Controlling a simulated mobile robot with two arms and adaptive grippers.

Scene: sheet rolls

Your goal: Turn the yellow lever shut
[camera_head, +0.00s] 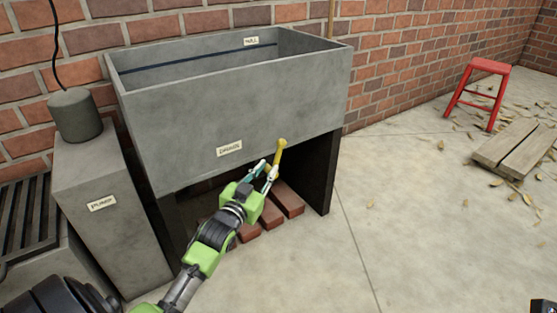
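The yellow lever (280,152) sits low on the front of the grey concrete tank (190,135), right of the "DRAIN" label (229,148). Its rounded top end is up and it slants down to the left. My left gripper (268,168) reaches in from the lower left, with its fingertips at the lever's lower end. The two fingers look spread apart. The right finger overlaps the lever's lower end in the picture; I cannot tell whether it touches. The lever's mount is hidden behind the fingers.
A grey block labelled "PUMP" (101,203) stands left of the tank. Reddish slats (287,199) lie under the tank beside its dark right leg (320,172). The floor (400,220) between is mostly clear.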

